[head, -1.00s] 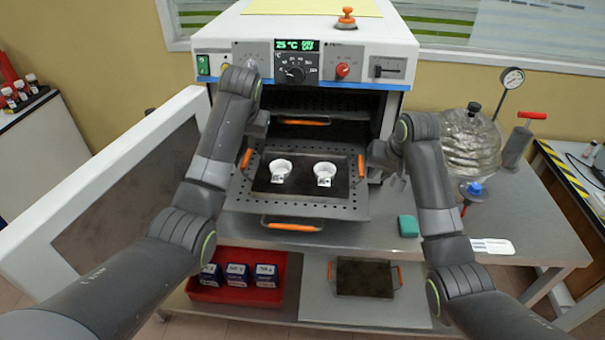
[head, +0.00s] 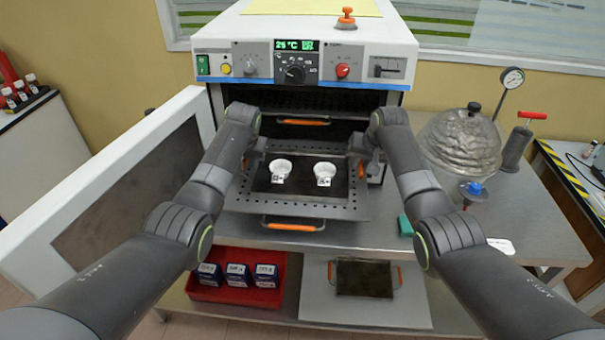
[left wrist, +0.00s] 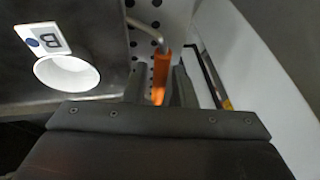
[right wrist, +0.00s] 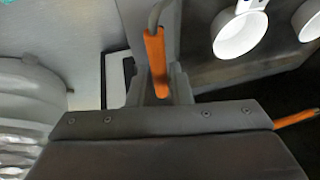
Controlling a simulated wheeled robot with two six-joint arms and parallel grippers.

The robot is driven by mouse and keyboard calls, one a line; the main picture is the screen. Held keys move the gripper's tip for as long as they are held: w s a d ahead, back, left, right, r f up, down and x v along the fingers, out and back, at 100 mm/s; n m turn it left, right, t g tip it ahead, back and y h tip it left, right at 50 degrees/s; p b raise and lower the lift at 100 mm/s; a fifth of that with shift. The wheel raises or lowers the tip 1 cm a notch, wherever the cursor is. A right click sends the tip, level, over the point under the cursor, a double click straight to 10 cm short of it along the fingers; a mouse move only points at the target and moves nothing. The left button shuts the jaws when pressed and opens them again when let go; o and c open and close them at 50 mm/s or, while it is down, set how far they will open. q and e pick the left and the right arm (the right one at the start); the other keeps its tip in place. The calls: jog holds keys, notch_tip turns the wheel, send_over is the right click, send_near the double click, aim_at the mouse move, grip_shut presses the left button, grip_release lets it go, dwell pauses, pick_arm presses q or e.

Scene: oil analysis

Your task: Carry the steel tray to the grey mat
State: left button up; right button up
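The steel tray (head: 300,202) lies on a perforated rack pulled out of the open oven. It has an orange handle at its left and right sides and carries two white cups (head: 281,166) (head: 325,170). My left gripper (head: 250,158) is at the left handle, which shows between its fingers in the left wrist view (left wrist: 160,75). My right gripper (head: 362,158) is at the right handle, which lies between its fingers in the right wrist view (right wrist: 157,65). Whether the fingers press on the handles cannot be told. The grey mat (head: 415,312) lies on the lower shelf.
A small dark tray (head: 364,278) with orange handles lies on the mat. A red bin (head: 205,296) with several boxes is left of it. The open oven door (head: 140,195) stands left; a glass dome (head: 462,145) and green block (head: 405,225) are right.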

pick_arm(q)
jog(key=shift+w+a+f, duration=0.1)
jog(key=shift+w+f, duration=0.05)
jog(key=shift+f, duration=0.4)
pick_arm(e)
jog(key=shift+w+f, duration=0.2)
jog(key=shift+f, duration=0.35)
pick_arm(q)
jog(key=shift+c, duration=0.4)
pick_arm(e)
jog(key=shift+c, duration=0.5)
pick_arm(q)
grip_shut()
pick_arm(e)
grip_shut()
pick_arm(q)
jog(key=shift+r, duration=0.1)
